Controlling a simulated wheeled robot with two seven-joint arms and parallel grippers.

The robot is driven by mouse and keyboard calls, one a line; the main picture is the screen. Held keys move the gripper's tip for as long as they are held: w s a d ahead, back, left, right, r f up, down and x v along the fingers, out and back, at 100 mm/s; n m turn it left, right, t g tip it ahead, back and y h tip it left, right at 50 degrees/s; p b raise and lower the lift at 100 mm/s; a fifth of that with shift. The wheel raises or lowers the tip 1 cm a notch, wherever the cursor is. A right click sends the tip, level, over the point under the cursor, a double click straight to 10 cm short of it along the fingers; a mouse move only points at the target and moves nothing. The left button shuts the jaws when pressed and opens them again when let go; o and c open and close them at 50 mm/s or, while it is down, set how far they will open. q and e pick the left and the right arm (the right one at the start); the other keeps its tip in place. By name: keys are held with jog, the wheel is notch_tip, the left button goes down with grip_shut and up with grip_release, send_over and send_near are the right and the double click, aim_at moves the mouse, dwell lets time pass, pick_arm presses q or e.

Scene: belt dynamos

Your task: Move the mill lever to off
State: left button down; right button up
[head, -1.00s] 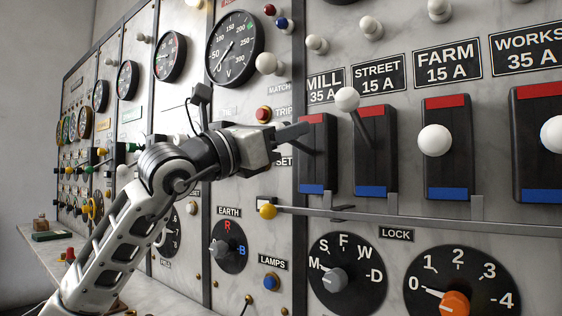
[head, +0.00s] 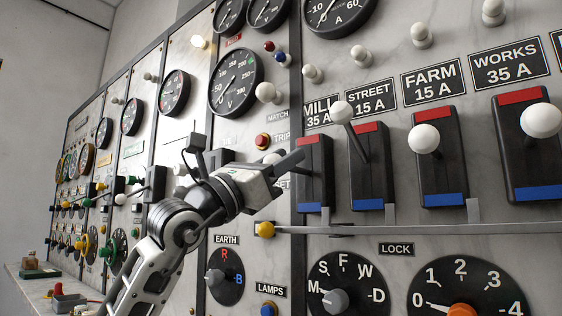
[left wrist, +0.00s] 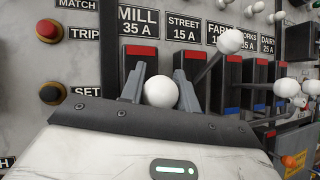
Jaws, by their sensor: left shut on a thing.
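The mill switch (head: 314,182) is a dark upright block with a red top end and a blue bottom end, under the MILL 35 A label (head: 319,113). It also shows in the left wrist view (left wrist: 142,54). My left gripper (head: 290,163) is in front of it, shut on the mill lever, with one finger on each side of its white knob (left wrist: 160,91). In the head view the knob (head: 271,158) is partly covered by the gripper. The lever's shaft is hidden, so I cannot tell its exact tilt. My right gripper is not in view.
The street lever (head: 342,112), farm lever (head: 424,138) and works lever (head: 541,120) stand close by on the right. A grey lock bar (head: 400,230) with a yellow knob (head: 264,229) runs below the switches. The red trip button (head: 263,140) is left of the gripper.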

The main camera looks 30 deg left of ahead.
pick_arm(q)
jog(key=c, duration=1)
grip_release()
jog(key=shift+c, duration=0.2)
jog(key=shift+s, duration=0.1)
jog(key=shift+s+a+f, duration=0.15)
jog(key=shift+f, duration=0.1)
jog(key=b+v, duration=0.6)
jog(key=v, duration=0.9)
jog(key=shift+s, duration=0.2)
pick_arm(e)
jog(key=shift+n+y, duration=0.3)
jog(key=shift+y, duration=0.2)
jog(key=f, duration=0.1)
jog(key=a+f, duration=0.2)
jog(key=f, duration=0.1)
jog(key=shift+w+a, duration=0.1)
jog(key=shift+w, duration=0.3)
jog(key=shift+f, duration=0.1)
